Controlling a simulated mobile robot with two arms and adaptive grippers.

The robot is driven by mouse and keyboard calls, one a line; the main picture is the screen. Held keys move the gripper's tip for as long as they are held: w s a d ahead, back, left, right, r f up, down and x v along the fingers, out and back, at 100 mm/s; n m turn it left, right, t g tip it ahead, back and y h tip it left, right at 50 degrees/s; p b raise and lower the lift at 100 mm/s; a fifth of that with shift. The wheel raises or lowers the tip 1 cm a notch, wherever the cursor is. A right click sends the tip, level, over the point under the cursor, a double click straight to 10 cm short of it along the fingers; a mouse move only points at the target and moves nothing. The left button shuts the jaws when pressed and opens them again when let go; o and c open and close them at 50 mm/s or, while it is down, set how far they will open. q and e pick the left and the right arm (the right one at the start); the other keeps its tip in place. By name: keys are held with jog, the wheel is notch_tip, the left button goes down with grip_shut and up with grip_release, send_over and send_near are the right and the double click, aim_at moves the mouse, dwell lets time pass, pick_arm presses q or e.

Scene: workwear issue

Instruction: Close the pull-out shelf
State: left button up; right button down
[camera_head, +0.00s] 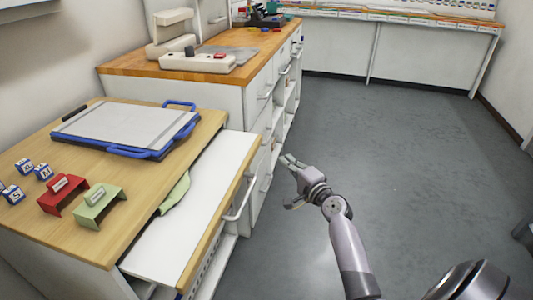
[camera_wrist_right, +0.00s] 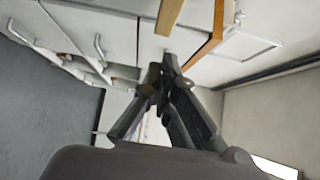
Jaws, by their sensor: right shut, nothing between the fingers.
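The pull-out shelf (camera_head: 195,215) is a white board with a wooden front edge, standing out from under the wooden tabletop of the near cabinet. A pale bar handle (camera_head: 240,203) is on its front. A light green cloth-like piece (camera_head: 175,192) lies at the gap between tabletop and shelf. My right gripper (camera_head: 288,164) is shut and empty, over the floor to the right of the shelf, apart from the handle. In the right wrist view its fingers (camera_wrist_right: 170,62) meet below a wooden strip and white cabinet fronts. My left gripper is not in view.
The tabletop holds a blue-framed board (camera_head: 125,130), a red stand (camera_head: 63,193), a green stand (camera_head: 99,206) and several lettered cubes. A white cabinet (camera_head: 215,95) with a sewing machine (camera_head: 190,50) stands beyond.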

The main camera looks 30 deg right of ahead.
aim_at(227, 146)
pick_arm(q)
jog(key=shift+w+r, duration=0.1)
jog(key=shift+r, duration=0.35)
pick_arm(e)
jog(key=w, duration=0.2)
jog(key=w+a, duration=0.1)
jog(key=w, duration=0.2)
jog(key=w+a, duration=0.1)
jog(key=w, duration=0.1)
jog(key=shift+w+a, duration=0.2)
jog(key=w+a, duration=0.5)
jog(key=shift+w, duration=0.35)
jog(key=w+a+b, duration=0.1)
jog(key=w+a, duration=0.2)
jog(key=w, duration=0.1)
jog(key=shift+a, duration=0.2)
jog(key=shift+w+a, duration=0.2)
jog(key=shift+w, duration=0.05)
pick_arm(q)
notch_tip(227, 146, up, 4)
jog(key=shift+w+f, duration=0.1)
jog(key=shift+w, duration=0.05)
